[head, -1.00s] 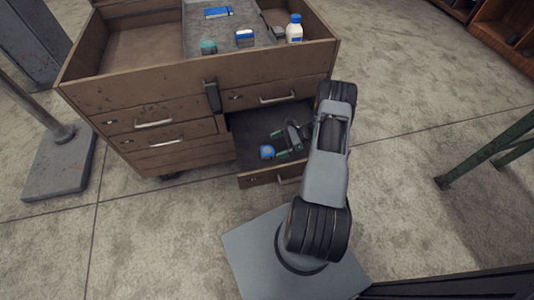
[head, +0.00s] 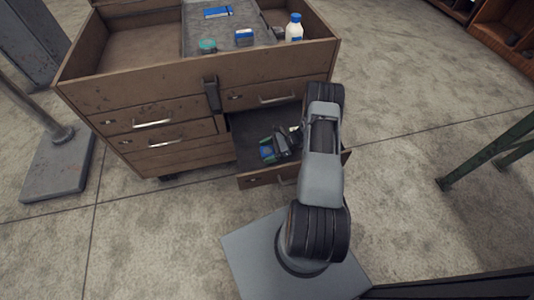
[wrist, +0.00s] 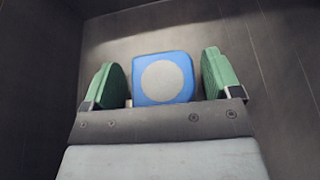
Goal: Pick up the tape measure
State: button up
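The tape measure (wrist: 163,78) is blue with a round pale grey face. In the wrist view it sits between the two green fingers of my gripper (wrist: 160,82), with a gap on each side, wider on the right. My gripper is open around it and does not visibly grip it. In the head view my gripper (head: 268,148) is down inside the open drawer (head: 254,181), and the tape measure there is mostly hidden by the fingers.
The drawer's walls stand close around my gripper. The brown tool cabinet (head: 170,90) rises behind it. On its top tray are a white bottle (head: 294,28), a blue box (head: 244,38) and a teal round item (head: 207,46). Open floor lies to the right.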

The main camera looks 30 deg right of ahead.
jog(key=c, duration=0.8)
jog(key=shift+c, duration=0.2)
jog(key=shift+r, duration=0.1)
